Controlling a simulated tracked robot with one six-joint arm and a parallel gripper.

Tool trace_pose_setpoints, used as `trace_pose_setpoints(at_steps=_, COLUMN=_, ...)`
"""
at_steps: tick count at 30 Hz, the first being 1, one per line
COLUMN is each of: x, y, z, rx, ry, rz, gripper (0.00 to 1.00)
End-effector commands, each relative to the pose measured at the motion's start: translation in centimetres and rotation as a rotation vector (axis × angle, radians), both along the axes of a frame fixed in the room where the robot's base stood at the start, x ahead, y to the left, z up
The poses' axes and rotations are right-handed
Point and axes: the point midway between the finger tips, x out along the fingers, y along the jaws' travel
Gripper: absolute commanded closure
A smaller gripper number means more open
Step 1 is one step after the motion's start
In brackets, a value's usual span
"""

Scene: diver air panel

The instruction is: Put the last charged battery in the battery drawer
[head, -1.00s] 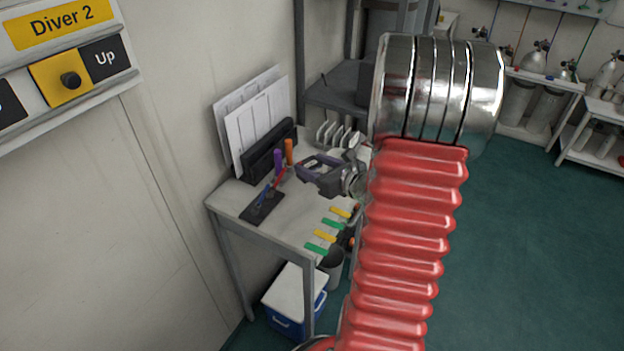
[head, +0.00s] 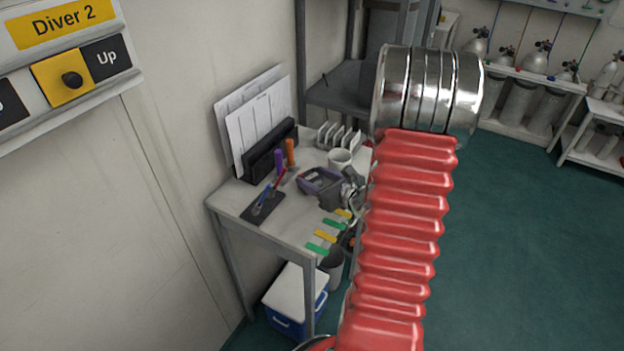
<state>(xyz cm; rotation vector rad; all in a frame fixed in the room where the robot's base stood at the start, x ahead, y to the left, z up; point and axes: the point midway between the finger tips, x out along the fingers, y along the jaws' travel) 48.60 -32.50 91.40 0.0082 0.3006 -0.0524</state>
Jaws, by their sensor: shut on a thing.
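My gripper (head: 320,181) is dark grey with purplish parts and is above the middle of a small pale table (head: 238,197) by the wall. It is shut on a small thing. A pale patch shows between its dark parts, but I cannot tell whether this is a battery. My red bellows arm hides the table's right side. I cannot make out a battery drawer in this view.
A white mug (head: 340,158) and a white rack (head: 338,137) stand behind my gripper. A blue cooler (head: 296,300) stands below.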

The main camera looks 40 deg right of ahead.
Motion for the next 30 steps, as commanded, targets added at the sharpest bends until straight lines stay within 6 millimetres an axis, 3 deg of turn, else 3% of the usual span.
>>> trace_pose_setpoints(at_steps=10, x=0.0, y=0.0, z=-0.1, rx=-0.001, ry=-0.002, rz=-0.001, gripper=0.83)
trace_pose_setpoints(at_steps=11, x=0.0, y=0.0, z=-0.2, rx=-0.001, ry=-0.001, rz=-0.001, gripper=0.47)
trace_pose_setpoints(at_steps=13, x=0.0, y=0.0, z=-0.1, rx=-0.001, ry=0.000, rz=0.000, gripper=0.42)
trace_pose_setpoints(at_steps=24, x=0.0, y=0.0, z=0.1, rx=-0.001, ry=-0.001, rz=0.000, gripper=0.41)
trace_pose_setpoints(at_steps=30, x=-1.8, y=0.0, z=0.7, rx=-0.002, ry=-0.001, rz=-0.003, gripper=0.41)
